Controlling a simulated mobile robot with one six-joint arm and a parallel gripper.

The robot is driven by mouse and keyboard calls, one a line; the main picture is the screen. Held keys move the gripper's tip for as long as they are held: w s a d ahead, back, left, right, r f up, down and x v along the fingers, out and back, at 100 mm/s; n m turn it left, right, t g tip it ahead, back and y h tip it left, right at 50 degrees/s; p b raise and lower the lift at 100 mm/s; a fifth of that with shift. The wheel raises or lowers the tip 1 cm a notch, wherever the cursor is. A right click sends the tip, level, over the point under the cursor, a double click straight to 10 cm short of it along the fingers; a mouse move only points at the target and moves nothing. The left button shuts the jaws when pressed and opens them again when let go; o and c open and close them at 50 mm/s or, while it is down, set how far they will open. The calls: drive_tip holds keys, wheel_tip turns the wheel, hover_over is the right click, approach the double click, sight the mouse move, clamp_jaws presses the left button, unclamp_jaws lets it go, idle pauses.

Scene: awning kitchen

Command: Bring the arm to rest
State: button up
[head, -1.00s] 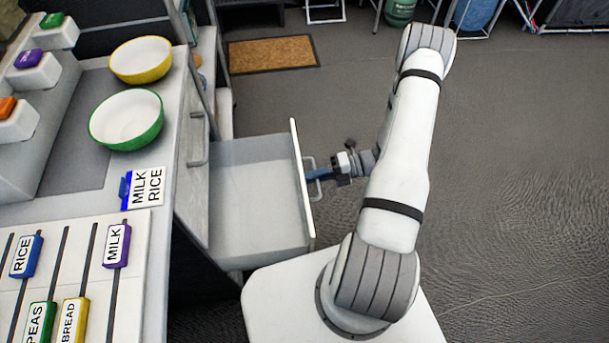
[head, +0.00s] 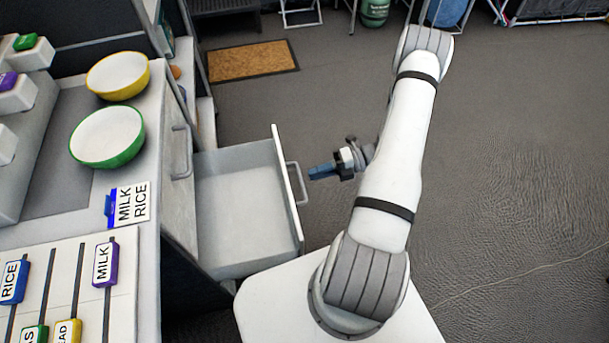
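My gripper (head: 318,172) is in the middle of the head view, to the right of the open drawer's handle (head: 296,183). Its blue fingers point left, toward the handle, and a small gap shows between them and it. Nothing shows in the fingers, but they are too small here to tell whether they are open or shut. My white arm rises from my base and bends over at the top, with the gripper hanging on its left side. The drawer (head: 240,215) is pulled out of the counter and looks empty.
The counter at left carries a yellow bowl (head: 118,77), a green bowl (head: 106,137), a MILK RICE card (head: 129,204) and a board with labelled blocks such as MILK (head: 104,263). A brown mat (head: 252,61) lies on the floor. The floor right of my arm is clear.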

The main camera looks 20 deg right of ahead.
sight(301, 180)
drive_tip(key=shift+v, duration=1.1)
drive_tip(key=shift+a, duration=0.15)
drive_tip(key=shift+s+b+x, duration=0.15)
drive_tip(key=shift+b+x, duration=0.1)
drive_tip(key=shift+x, duration=1.65)
drive_tip(key=shift+s+b+x, duration=0.15)
drive_tip(key=shift+b+x, duration=0.1)
drive_tip(key=shift+x, duration=1.65)
drive_tip(key=shift+f, duration=0.15)
